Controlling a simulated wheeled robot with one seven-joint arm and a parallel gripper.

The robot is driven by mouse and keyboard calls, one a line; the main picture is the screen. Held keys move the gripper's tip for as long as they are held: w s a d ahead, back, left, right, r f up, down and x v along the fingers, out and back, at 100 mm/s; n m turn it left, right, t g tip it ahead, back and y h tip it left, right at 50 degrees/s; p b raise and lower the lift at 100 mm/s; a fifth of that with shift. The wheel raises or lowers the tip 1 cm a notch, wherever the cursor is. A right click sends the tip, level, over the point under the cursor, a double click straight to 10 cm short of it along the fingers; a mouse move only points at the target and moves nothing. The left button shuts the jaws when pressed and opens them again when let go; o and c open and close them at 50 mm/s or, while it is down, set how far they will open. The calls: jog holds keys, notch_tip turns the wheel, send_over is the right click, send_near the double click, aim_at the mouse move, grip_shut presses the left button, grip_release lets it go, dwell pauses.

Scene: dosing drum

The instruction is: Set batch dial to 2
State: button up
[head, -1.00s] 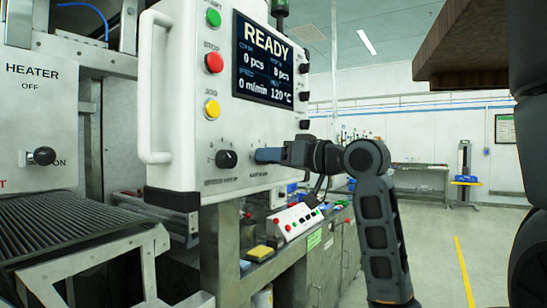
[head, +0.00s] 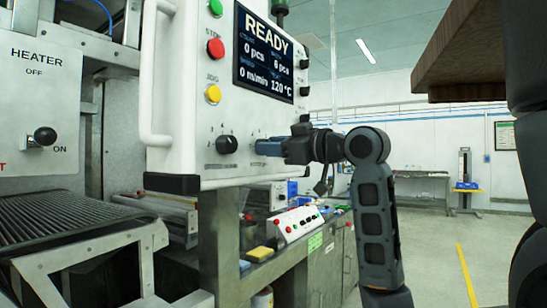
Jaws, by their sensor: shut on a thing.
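The white control panel (head: 185,110) stands at centre left with a dark screen (head: 264,55) that reads READY, 0 pcs, 6 pcs, 0 m/min and 120 °C. My gripper (head: 262,147) is at the lower right of the panel face, its blue fingers pointing left. It is shut on a dial there. The fingers hide this dial and its pointer, so I cannot read its setting directly. A black knob (head: 227,145) with small numbers around it sits just left of my fingers, apart from them. The labels under both are too small to read surely.
Red (head: 215,48) and yellow (head: 213,94) buttons sit above the knob. The panel's handle (head: 150,75) is at its left edge. A heater box (head: 40,100) and conveyor (head: 70,225) are at left. A brown wooden slab (head: 470,50) hangs at upper right. Floor at right is open.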

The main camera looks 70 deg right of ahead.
jog(key=shift+d+f+n+y+b, duration=0.15)
jog(key=shift+n+y+b, duration=0.3)
jog(key=shift+n+b, duration=4)
jog(key=shift+a+f+n+y+b, duration=0.15)
jog(key=shift+n+y+b, duration=0.3)
jog(key=shift+n+b, duration=3.95)
jog(key=n+p, duration=0.4)
jog(key=shift+d+n, duration=0.1)
jog(key=shift+n, duration=0.15)
jog(key=o, duration=1)
jog(key=shift+o, duration=0.2)
jog(key=shift+r, duration=0.1)
jog(key=shift+s+t, duration=0.1)
jog(key=shift+t, duration=0.2)
jog(key=v, duration=0.7)
jog(key=shift+s, duration=0.3)
